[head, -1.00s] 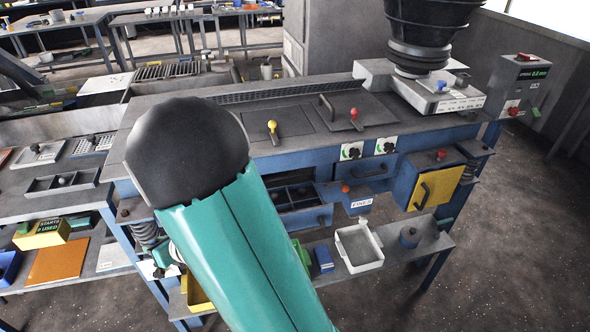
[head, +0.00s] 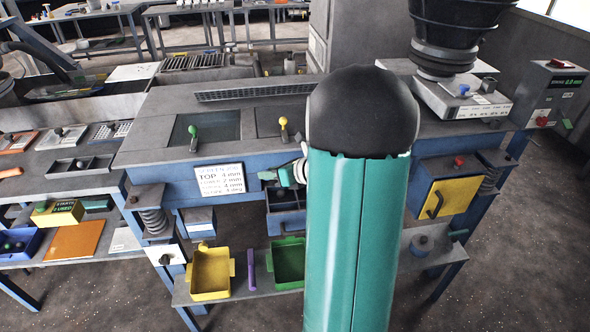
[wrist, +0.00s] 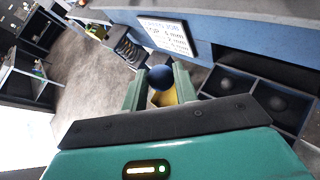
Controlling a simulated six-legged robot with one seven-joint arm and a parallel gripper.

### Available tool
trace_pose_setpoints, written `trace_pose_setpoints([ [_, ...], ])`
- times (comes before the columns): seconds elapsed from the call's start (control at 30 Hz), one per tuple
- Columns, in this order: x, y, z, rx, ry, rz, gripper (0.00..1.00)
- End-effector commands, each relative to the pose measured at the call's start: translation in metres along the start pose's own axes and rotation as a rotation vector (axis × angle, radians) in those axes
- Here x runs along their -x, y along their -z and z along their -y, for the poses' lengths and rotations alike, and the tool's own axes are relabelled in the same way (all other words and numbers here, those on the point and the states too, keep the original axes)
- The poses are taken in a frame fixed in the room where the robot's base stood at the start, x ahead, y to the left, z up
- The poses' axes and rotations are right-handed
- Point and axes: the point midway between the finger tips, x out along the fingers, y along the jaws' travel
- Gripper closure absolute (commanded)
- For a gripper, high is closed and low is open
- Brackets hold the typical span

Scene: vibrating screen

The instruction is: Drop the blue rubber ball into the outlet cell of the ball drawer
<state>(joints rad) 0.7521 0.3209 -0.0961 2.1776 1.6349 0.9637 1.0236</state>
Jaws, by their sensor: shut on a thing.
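A dark blue ball (wrist: 161,78) sits between the two green fingers of my gripper (wrist: 160,90) in the wrist view. The fingers are shut on it. In the head view my gripper (head: 283,176) is small, just in front of the screen's front face, and the ball cannot be made out there. The open ball drawer (head: 287,215) has dark cells and lies just below my gripper. In the wrist view the drawer (wrist: 293,130) is to the right of the held ball, with dark rounded shapes in its cells. My arm hides the drawer's right side in the head view.
A white sign (head: 220,180) is on the front face left of my gripper. Below are a yellow bin (head: 210,272), a purple bar (head: 250,268) and a green bin (head: 288,262). A yellow-fronted box (head: 447,198) is at right.

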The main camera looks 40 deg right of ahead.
Motion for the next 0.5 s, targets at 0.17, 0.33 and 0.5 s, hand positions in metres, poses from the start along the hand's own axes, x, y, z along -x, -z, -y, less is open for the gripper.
trace_pose_setpoints([
  [0.17,0.040,0.004,0.031,-0.006,0.012,0.004,0.93],
  [0.33,0.049,0.009,0.039,-0.007,0.012,0.004,0.93],
  [0.5,0.043,0.021,0.043,-0.009,0.010,0.002,0.93],
])
